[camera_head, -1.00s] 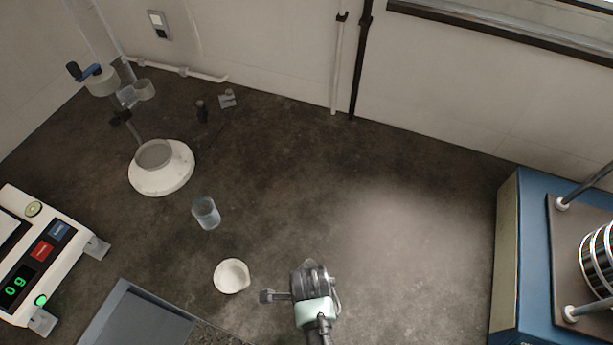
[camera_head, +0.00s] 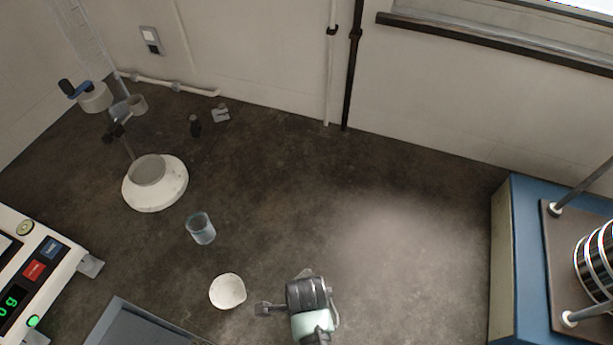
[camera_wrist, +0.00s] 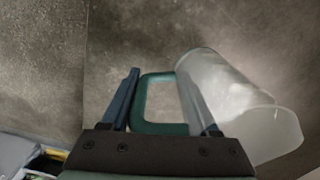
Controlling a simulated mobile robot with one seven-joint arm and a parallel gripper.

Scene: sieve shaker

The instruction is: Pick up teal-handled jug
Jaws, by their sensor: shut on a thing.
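The teal-handled jug (camera_wrist: 230,103) shows in the wrist view as a translucent pale body, tilted in the picture, with its open end toward the lower right. Its teal handle (camera_wrist: 163,128) is a loop beside the body. My gripper (camera_wrist: 160,78) has its two blue fingers on either side of the handle and is shut on it. The right finger covers part of the handle and the jug's side. In the head view I cannot make out the jug; my wrist is at the bottom middle. Whether the jug is clear of the surface cannot be told.
A clear beaker (camera_head: 201,230) and a white bowl (camera_head: 228,291) stand left of my wrist. A white round-based stand (camera_head: 156,193) is farther back. A scale (camera_head: 40,262) is at left, a grey tray (camera_head: 135,328) below. A blue sieve shaker (camera_head: 520,270) is at right. The middle bench is clear.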

